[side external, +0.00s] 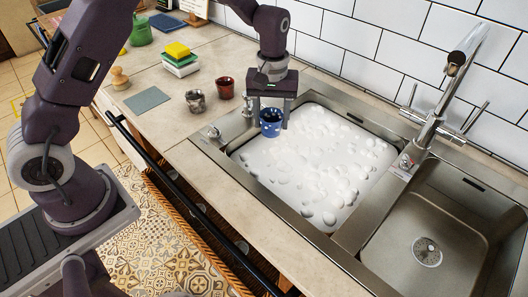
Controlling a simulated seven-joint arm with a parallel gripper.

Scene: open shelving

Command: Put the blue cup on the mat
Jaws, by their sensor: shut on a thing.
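The blue cup (270,124) is held upright in my gripper (269,113), above the left corner of the foam-filled sink basin. My gripper is shut on the cup and points downward. A flat grey-green mat (147,99) lies bare on the counter to the left of the cups. The gripper and the blue cup are well to the right of the mat and apart from it.
A grey cup (195,102) and a dark red cup (225,88) stand on the counter between mat and sink. A tall faucet (449,95) rises at right.

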